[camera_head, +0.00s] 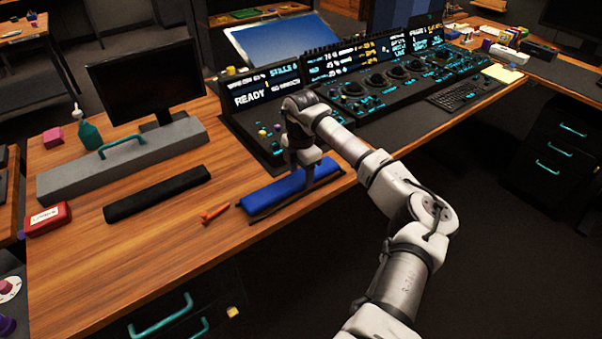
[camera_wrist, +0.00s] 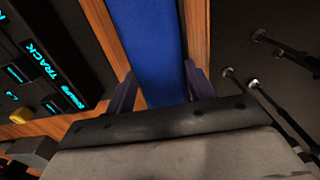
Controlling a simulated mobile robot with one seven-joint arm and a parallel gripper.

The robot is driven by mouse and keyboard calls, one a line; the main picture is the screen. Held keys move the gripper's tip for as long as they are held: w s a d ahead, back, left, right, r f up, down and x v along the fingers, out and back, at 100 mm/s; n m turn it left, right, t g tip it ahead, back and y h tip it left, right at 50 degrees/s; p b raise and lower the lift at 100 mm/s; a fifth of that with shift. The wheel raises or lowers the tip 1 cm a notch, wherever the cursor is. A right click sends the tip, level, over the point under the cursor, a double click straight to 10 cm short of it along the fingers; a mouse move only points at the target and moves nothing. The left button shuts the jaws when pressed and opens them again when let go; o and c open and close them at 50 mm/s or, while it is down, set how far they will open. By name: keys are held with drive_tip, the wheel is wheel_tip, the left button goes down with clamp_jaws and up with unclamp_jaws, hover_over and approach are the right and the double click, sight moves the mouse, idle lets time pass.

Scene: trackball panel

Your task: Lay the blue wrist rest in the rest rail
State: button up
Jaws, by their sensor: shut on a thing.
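The blue wrist rest (camera_head: 272,194) is a long padded bar near the front edge of the wooden desk, left of and below my gripper (camera_head: 306,180). My gripper is shut on it, with one finger on each long side; in the wrist view the blue wrist rest (camera_wrist: 152,40) runs between the fingertips of my gripper (camera_wrist: 160,88). A thin dark border (camera_head: 330,181) shows along the blue bar's right end and front side; it may be the rest rail. I cannot tell whether the bar lies in it or above it. My gripper and arm hide part of the bar.
The control panel (camera_head: 262,130) stands just behind my gripper. An orange tool (camera_head: 214,214) lies left of the blue bar. A black bar (camera_head: 157,193) and a grey block with a teal handle (camera_head: 122,158) lie further left. Bare desk is at the front left.

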drive_tip(key=shift+f, duration=0.55)
drive_tip(key=shift+f, duration=0.15)
drive_tip(key=o, duration=1.2)
